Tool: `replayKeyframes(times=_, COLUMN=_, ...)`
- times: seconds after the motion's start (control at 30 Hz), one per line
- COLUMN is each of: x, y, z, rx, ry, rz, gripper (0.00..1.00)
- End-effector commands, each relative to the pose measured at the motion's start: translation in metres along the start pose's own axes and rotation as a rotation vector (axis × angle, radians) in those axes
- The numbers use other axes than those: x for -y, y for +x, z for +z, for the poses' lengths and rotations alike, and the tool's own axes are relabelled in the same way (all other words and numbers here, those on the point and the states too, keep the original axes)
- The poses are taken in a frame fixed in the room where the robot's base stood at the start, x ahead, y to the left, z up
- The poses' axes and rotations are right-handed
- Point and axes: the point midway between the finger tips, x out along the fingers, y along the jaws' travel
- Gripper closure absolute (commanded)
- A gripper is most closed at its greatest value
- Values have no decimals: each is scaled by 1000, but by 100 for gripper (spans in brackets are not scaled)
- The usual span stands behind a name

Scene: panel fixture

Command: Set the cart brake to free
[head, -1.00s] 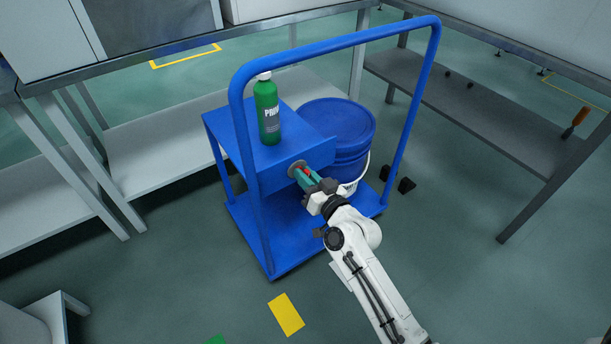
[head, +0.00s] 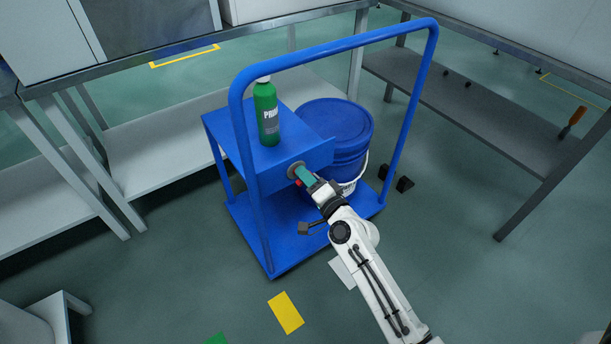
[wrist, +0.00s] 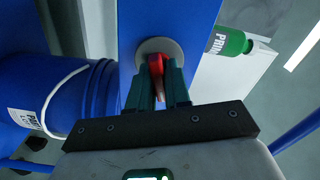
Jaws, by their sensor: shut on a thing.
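The blue cart (head: 262,258) stands on the floor with its tall push handle toward me. Its brake is a red lever on a round grey disc (head: 295,168) on the upper box's side. In the wrist view the red lever (wrist: 156,66) lies between the green fingers in front of the grey disc (wrist: 172,46). My gripper (head: 304,178) is shut on the red lever; it also shows in the wrist view (wrist: 158,85). The fingers hide part of the lever, and I see no readable position marks.
A green bottle (head: 267,112) stands on the cart's top. A blue bucket (head: 350,150) sits on the lower deck behind my gripper. Grey benches (head: 160,140) surround the cart at the back.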

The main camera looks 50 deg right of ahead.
Motion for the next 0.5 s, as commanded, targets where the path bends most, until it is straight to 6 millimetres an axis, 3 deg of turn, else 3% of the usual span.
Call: replayKeyframes(times=0.5, x=-3, y=-1, z=0, rx=0, ry=319, rz=4, gripper=100)
